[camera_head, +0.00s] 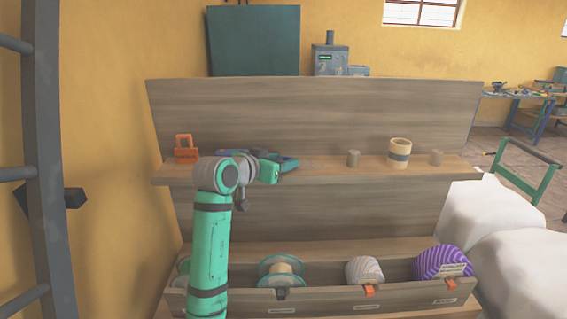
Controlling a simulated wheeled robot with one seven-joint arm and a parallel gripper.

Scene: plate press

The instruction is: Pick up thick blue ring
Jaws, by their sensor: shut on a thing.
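My green arm reaches up from below to the upper wooden shelf (330,170). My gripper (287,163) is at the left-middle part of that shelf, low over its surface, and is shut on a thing.
The lower trough holds spools (281,268), a striped roll (363,270) and a purple roll (440,261).

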